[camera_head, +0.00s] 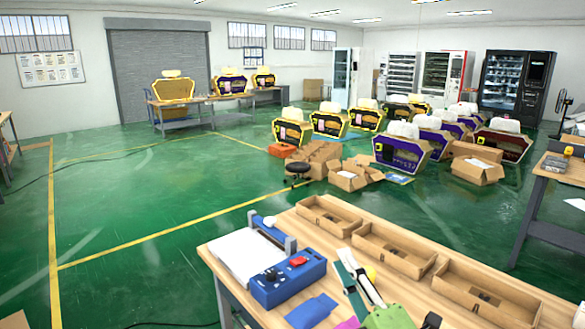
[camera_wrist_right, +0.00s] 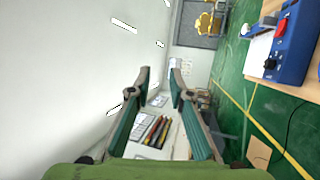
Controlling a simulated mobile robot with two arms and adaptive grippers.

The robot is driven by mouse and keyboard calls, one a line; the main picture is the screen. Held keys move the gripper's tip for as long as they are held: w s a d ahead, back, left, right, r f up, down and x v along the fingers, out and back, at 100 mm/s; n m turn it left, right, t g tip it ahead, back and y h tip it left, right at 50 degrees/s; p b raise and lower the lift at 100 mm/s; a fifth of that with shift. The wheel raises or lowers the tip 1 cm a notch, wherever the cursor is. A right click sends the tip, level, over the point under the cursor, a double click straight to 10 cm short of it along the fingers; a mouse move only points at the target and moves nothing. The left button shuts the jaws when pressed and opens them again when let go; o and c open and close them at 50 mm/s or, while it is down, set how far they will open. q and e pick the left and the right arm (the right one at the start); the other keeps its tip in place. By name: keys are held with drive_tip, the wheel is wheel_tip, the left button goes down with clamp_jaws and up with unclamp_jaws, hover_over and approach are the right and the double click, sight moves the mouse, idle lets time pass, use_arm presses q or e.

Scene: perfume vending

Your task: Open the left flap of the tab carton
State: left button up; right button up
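I cannot tell which box is the tab carton; no carton stands in plain view on the workbench. Open cardboard boxes with raised flaps are on the floor beyond it, one (camera_head: 355,177) near the middle and one (camera_head: 478,170) to the right. My right gripper (camera_head: 341,259) is above the bench's front part, between the blue device and the wooden trays. In the right wrist view my right gripper (camera_wrist_right: 159,72) shows its two green fingers apart, with nothing between them. My left gripper is not in view.
The wooden workbench (camera_head: 300,232) carries a blue sealer-like device (camera_head: 285,282) with a red part, which also shows in the wrist view (camera_wrist_right: 290,45). Several shallow wooden trays (camera_head: 393,250) line its far side. A blue flat piece (camera_head: 312,311) lies in front.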

drive_tip(key=s+d+f+m+g+h, duration=0.3)
drive_tip(key=f+m, duration=0.2)
drive_tip(key=f, duration=0.2)
drive_tip(key=s+d+f+m+g+h, duration=0.2)
drive_tip(key=s+d+f+m, duration=0.15)
drive_tip(key=f, duration=0.35)
drive_tip(key=s+d+f+m+g+h, duration=0.2)
drive_tip(key=d+f+m+g+h, duration=0.1)
drive_tip(key=f+m, duration=0.3)
drive_tip(key=s+f+m+g, duration=0.35)
drive_tip(key=s+f, duration=0.35)
drive_tip(key=s, duration=0.4)
drive_tip(key=s+f+m+g, duration=0.2)
drive_tip(key=s+f+g, duration=0.35)
drive_tip(key=s, duration=0.55)
wheel_tip(320, 180, down, 28)
drive_tip(key=s+g, duration=0.1)
drive_tip(key=s, duration=0.1)
drive_tip(key=s+d+f, duration=0.2)
drive_tip(key=s+f, duration=0.5)
drive_tip(key=s, duration=0.1)
drive_tip(key=s+d+f+g, duration=0.1)
drive_tip(key=s+f, duration=0.7)
drive_tip(key=shift+s+d+f+n+y, duration=0.15)
drive_tip(key=shift+d+n+y, duration=0.15)
drive_tip(key=shift+d+n, duration=0.1)
